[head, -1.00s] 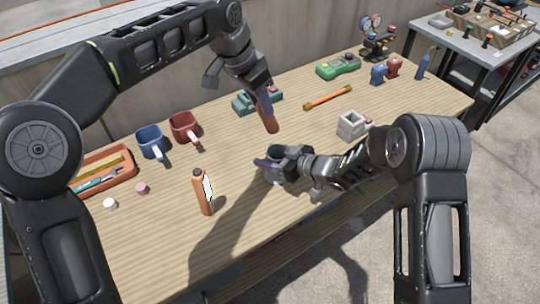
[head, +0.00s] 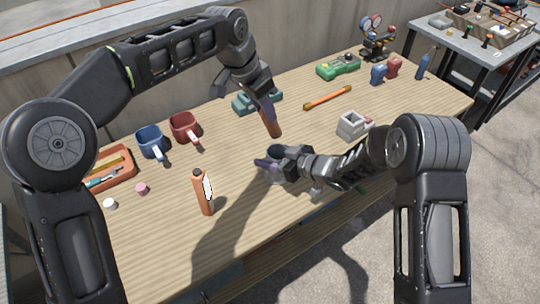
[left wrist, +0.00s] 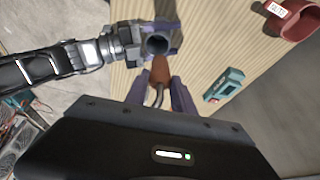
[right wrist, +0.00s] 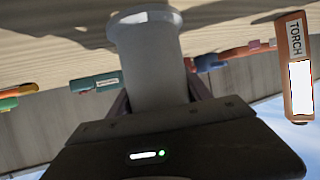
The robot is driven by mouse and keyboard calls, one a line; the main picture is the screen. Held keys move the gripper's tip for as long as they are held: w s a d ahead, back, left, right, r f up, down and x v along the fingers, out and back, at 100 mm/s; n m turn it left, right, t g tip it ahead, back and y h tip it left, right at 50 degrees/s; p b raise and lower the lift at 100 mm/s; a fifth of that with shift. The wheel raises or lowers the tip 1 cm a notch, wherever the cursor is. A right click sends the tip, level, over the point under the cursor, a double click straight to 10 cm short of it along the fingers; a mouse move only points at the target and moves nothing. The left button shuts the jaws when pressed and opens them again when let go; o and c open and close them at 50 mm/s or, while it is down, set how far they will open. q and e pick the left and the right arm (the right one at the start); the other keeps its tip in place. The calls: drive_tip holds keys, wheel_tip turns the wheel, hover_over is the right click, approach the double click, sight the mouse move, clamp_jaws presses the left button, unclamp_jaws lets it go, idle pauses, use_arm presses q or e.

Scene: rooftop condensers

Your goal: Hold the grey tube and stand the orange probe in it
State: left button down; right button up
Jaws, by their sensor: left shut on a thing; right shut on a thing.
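The orange probe (head: 273,126) hangs from my left gripper (head: 266,106), which is shut on it above the table. In the left wrist view the probe's orange end (left wrist: 160,70) points toward the open mouth of the grey tube (left wrist: 156,44); the two look close, but the gap between them is hard to judge. My right gripper (head: 271,164) is shut around the grey tube, which stands upright, mouth up. In the right wrist view the tube (right wrist: 150,65) fills the space between the fingers. In the head view the fingers hide part of it.
An orange torch (head: 203,192) stands at the front left. Blue (head: 150,141) and red (head: 184,128) mugs, an orange tray (head: 122,160) and a teal box (head: 243,103) lie behind. A grey block-shaped holder (head: 351,125) is to the right. The table between torch and tube is clear.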

use_arm(q)
drive_tip(key=shift+f, duration=2.4)
drive_tip(key=c, duration=1)
unclamp_jaws()
drive_tip(key=v, duration=1.2)
